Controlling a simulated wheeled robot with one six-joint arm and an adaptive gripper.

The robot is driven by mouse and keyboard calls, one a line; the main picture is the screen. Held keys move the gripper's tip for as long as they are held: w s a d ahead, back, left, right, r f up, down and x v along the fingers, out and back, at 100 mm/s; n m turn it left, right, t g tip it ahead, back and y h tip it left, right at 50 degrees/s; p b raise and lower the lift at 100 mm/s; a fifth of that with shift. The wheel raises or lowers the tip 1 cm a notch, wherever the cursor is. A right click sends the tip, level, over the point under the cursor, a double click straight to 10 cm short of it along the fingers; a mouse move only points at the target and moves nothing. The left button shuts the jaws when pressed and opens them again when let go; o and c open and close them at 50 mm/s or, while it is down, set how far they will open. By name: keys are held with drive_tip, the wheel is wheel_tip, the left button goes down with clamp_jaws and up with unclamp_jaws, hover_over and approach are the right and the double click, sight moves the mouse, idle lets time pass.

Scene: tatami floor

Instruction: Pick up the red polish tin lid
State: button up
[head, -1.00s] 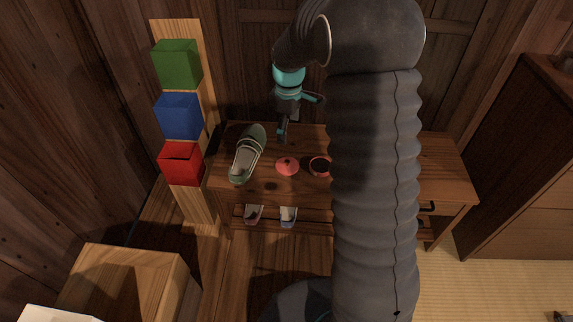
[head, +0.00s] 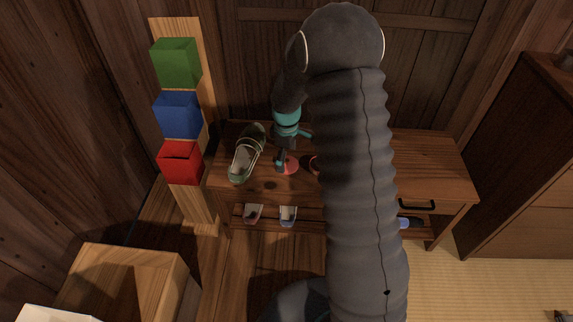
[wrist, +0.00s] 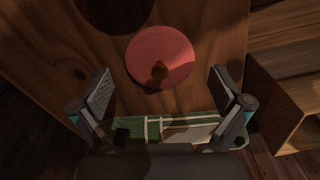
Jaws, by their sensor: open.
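The red polish tin lid (head: 289,168) is a flat red disc with a small dark knob, lying on the wooden bench top (head: 440,170). In the wrist view the lid (wrist: 160,57) lies just beyond my open fingertips, roughly centred between them. My gripper (head: 283,160) is over the lid in the head view and partly covers it. Its two fingers are wide apart in the wrist view (wrist: 160,82), with nothing between the pads. The red polish tin (head: 314,165) is to the right of the lid, mostly hidden behind my arm.
A green shoe (head: 246,153) lies left of the lid, and its green and white parts (wrist: 180,130) show below the fingers in the wrist view. Red (head: 181,162), blue (head: 178,115) and green (head: 176,62) boxes are on a post at left. Footwear (head: 288,215) sits on the shelf below.

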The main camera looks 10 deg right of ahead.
drive_tip(key=shift+f, duration=0.5)
drive_tip(key=c, duration=1.2)
